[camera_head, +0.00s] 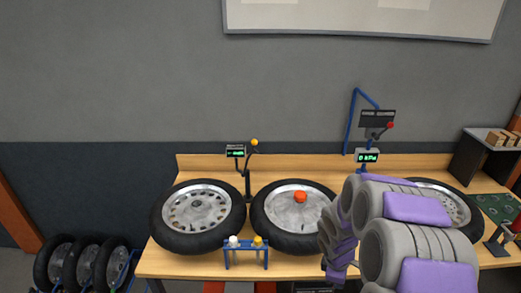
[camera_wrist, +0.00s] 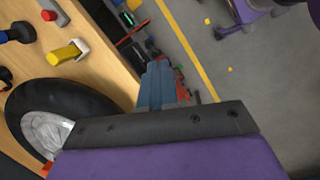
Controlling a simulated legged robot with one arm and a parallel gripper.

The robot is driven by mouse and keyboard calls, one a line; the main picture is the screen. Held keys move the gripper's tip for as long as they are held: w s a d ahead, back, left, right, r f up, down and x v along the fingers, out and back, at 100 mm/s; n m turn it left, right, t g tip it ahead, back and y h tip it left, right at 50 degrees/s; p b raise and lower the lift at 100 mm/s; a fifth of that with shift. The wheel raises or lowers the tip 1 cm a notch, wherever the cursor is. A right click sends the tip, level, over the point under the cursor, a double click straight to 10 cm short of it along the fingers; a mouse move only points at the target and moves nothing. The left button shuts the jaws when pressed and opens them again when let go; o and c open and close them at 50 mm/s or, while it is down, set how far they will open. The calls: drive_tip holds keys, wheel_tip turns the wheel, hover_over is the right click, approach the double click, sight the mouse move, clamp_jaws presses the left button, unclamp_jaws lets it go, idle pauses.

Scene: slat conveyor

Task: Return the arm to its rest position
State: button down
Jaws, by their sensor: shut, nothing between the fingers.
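My gripper (camera_wrist: 158,84) shows in the wrist view as two blue-grey fingers pressed together beyond a dark bar and purple housing. It is shut and empty. It points past the edge of the wooden bench (camera_wrist: 112,52) toward the grey floor. In the head view my grey and purple arm is bent at the lower right, in front of the bench (camera_head: 160,262). It covers part of the right-hand tire, and its fingertips cannot be made out there.
Tires (camera_head: 170,235) and (camera_head: 277,240) lie flat on the bench, the second with an orange-red knob (camera_head: 300,197) over its hub. A blue stand (camera_head: 246,247) is at the front edge. More wheels (camera_head: 52,265) stand at lower left. Open floor (camera_wrist: 215,75) lies beyond the bench.

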drive_tip(key=s+a+r+m+b, duration=0.3)
drive_tip(key=s+m, duration=0.1)
drive_tip(key=s, duration=0.6)
drive_tip(key=s+a+r+m+g+y+b, duration=0.1)
drive_tip(key=s+a+r+m+b, duration=0.2)
drive_tip(key=s, duration=0.6)
drive_tip(key=s+a+r+m+g+y+b, duration=0.1)
drive_tip(key=s+a+r+m+b, duration=0.1)
drive_tip(key=s+m, duration=0.4)
drive_tip(key=s+a+b, duration=0.1)
drive_tip(key=s, duration=0.3)
drive_tip(key=shift+s+a+r+b, duration=0.15)
drive_tip(key=shift+s+r+b, duration=0.15)
drive_tip(key=shift+s+r, duration=0.1)
drive_tip(key=shift+w, duration=0.15)
